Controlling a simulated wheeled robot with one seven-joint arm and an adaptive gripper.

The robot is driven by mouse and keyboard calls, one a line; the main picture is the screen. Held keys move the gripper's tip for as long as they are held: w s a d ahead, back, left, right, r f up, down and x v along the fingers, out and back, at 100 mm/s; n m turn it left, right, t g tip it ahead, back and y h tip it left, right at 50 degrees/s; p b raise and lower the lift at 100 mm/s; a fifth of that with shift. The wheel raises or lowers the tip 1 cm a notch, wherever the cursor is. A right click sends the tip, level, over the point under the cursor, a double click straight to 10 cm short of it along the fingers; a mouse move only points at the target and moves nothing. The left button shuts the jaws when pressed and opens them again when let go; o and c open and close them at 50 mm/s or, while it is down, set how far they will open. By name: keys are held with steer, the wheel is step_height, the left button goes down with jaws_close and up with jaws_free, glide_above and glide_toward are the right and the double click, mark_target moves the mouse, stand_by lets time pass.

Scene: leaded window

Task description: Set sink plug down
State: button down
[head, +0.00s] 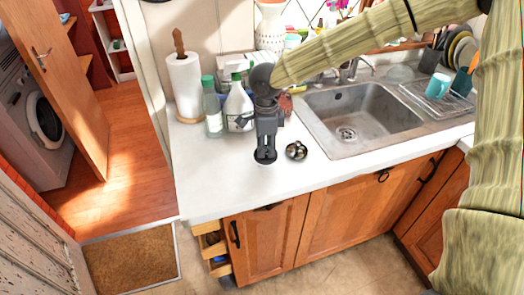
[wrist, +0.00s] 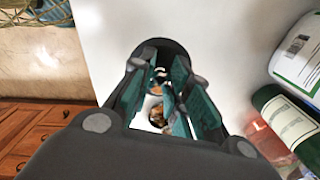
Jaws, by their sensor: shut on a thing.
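My gripper (head: 265,152) points straight down over the white counter, left of the sink. Its fingers are shut on a small dark round piece, which I take to be the sink plug (head: 264,160). The plug is at the fingertips, at or very close to the counter top; I cannot tell whether it touches. In the wrist view my gripper (wrist: 165,95) shows teal finger pads, with part of the dark, shiny plug (wrist: 160,73) between them. The fingers hide most of it.
A shiny round metal item (head: 297,151) lies on the counter just right of my gripper. A spray bottle (head: 238,105), a green-capped bottle (head: 212,108) and a paper towel roll (head: 185,85) stand behind. The sink (head: 360,115) is at right. The counter front (head: 225,195) is clear.

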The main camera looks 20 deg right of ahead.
steer(key=shift+w+a, duration=0.4)
steer(key=shift+w, duration=0.1)
steer(key=shift+f+p, duration=0.7)
steer(key=shift+f, duration=1.1)
steer(key=shift+f, duration=0.1)
steer(key=c, duration=1.3)
jaws_free()
steer(key=shift+c, duration=0.2)
step_height(320, 180, up, 12)
steer(key=b, duration=0.1)
steer(key=shift+b, duration=0.4)
